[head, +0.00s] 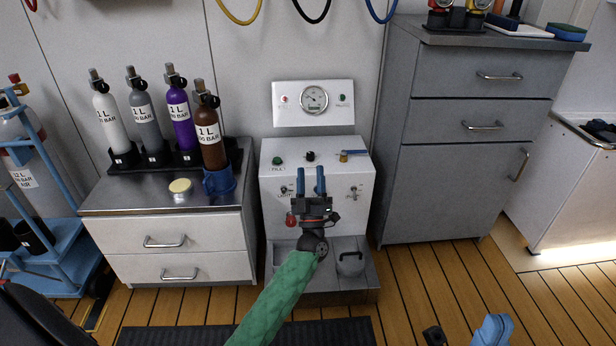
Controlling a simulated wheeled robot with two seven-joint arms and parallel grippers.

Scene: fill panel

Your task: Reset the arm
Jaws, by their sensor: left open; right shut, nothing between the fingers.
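My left gripper (311,180), on the green-sleeved arm, is raised in front of the white fill panel (365,214). Its two blue fingers point up and stand apart with nothing between them. They overlap the panel's front face in the picture; I cannot tell whether they touch it. My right gripper (494,328) shows only in part at the bottom right edge, its blue fingers together and empty, over the wooden floor. The panel has a green knob (277,161), a black knob (310,156) and a blue-handled brass valve (352,154). A pressure gauge (314,99) is above.
A grey drawer cabinet (440,185) stands at right. A blue cylinder trolley (62,240) is far left. Floor at lower right is clear.

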